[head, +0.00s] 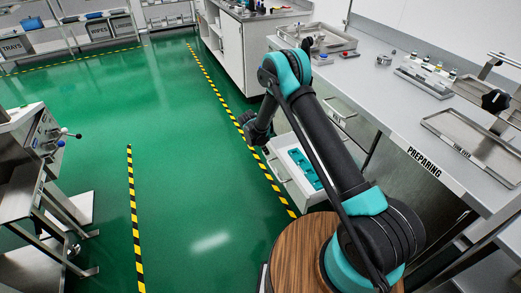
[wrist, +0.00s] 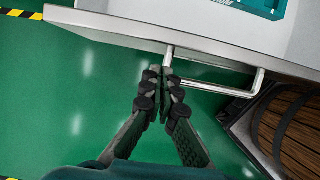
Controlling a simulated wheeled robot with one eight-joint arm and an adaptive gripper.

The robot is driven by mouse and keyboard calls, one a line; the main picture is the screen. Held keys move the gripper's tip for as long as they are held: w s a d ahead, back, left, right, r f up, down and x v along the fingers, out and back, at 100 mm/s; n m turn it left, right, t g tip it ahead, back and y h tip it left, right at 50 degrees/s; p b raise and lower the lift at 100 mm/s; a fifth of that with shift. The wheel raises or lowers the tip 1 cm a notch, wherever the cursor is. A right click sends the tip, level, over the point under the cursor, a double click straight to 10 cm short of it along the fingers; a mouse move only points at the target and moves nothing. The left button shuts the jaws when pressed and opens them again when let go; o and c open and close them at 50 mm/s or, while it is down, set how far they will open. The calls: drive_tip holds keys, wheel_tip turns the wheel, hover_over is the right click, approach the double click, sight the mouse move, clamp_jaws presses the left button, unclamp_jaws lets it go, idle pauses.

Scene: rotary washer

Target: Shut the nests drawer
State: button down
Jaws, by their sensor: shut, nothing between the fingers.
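The nests drawer (head: 295,192) is a white drawer pulled out below the counter, with teal nests (head: 305,168) inside. In the wrist view its front panel (wrist: 110,27) runs across the top, with a teal nest (wrist: 258,8) inside. The drawer's metal bar handle (wrist: 215,88) sticks out from the panel. My gripper (wrist: 162,73) is shut and empty, its fingertips close to the left post of the handle. I cannot tell whether they touch it. In the head view my gripper (head: 254,135) is a dark shape in front of the drawer, and my arm hides part of the drawer.
A counter (head: 400,118) marked PREPARING runs along the right, with a tray (head: 470,145) and a vial rack (head: 428,75) on it. Another closed drawer (head: 342,110) sits beyond my arm. A metal machine (head: 30,160) stands at left. The green floor (head: 190,190) between is clear.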

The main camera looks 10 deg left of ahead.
drive_tip(key=shift+w+d, duration=0.6)
drive_tip(key=shift+d, duration=0.25)
drive_tip(key=w+d, duration=0.7)
drive_tip(key=d, duration=0.3)
drive_tip(key=w+d, duration=0.7)
drive_tip(key=d, duration=0.3)
drive_tip(key=shift+d, duration=0.35)
